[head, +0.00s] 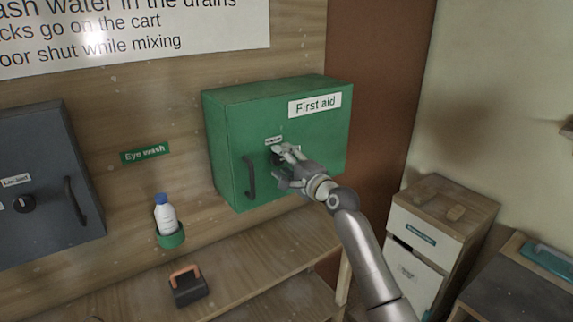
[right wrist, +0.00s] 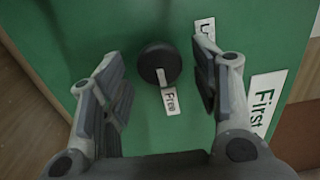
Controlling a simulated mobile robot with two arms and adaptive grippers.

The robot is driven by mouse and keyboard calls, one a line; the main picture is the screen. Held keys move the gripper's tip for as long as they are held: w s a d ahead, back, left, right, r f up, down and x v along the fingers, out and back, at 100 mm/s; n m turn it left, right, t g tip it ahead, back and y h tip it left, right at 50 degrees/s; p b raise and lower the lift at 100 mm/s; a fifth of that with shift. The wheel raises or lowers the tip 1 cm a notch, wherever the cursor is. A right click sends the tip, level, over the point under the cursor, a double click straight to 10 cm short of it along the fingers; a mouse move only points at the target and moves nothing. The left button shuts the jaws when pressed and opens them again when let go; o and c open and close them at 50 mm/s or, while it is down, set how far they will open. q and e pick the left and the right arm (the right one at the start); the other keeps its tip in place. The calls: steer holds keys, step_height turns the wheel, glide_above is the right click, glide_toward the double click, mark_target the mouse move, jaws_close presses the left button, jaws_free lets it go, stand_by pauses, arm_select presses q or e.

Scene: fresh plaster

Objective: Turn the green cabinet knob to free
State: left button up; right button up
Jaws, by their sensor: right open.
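The green cabinet (head: 228,135) hangs on the wooden wall with a "First aid" sign and a dark handle (head: 250,177). Its round black knob (right wrist: 158,63) shows in the right wrist view. A pale pointer mark on the knob faces the "Free" label (right wrist: 169,101); the other label (right wrist: 205,28), partly hidden, lies up and right. My right gripper (head: 278,167) is open in front of the cabinet door. In the right wrist view its fingers (right wrist: 160,84) stand either side of the knob, with gaps on both sides. In the head view the gripper mostly hides the knob. My left gripper is out of view.
A grey cabinet (head: 60,190) with its own knob (head: 23,204) and handle hangs at left. A white bottle (head: 165,215) stands in a green holder (head: 171,238) below. A dark block with an orange handle (head: 187,287) sits on the shelf. White drawers (head: 420,240) stand at right.

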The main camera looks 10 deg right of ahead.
steer(key=v, duration=1.2)
stand_by(0.3)
step_height(320, 180, down, 31)
steer(key=s+d+n+g+h+b, duration=0.2)
steer(key=g+h+b, duration=0.1)
steer(key=g, duration=0.2)
steer(key=s+f+n+g+h, duration=0.1)
steer(key=s+f, duration=0.3)
steer(key=f, duration=0.3)
steer(key=s+f+n+g+b, duration=0.15)
steer(key=s+f, duration=0.25)
steer(key=f, duration=0.4)
steer(key=s+f+n+g+h, duration=0.1)
steer(key=s+f+n, duration=0.1)
steer(key=s+f, duration=0.35)
steer(key=s+f+n+g+b, duration=0.1)
steer(key=s+f+n+g, duration=0.1)
steer(key=s+f, duration=0.7)
steer(key=s+f+n+g+b, duration=0.1)
steer(key=s+f+n+g, duration=0.2)
steer(key=s+f, duration=0.6)
steer(key=s+f+n+g+h+b, duration=0.1)
steer(key=s+f+n, duration=0.4)
steer(key=s, duration=2)
step_height(320, 180, down, 5)
steer(key=shift+a+g, duration=0.4)
steer(key=shift+g, duration=0.35)
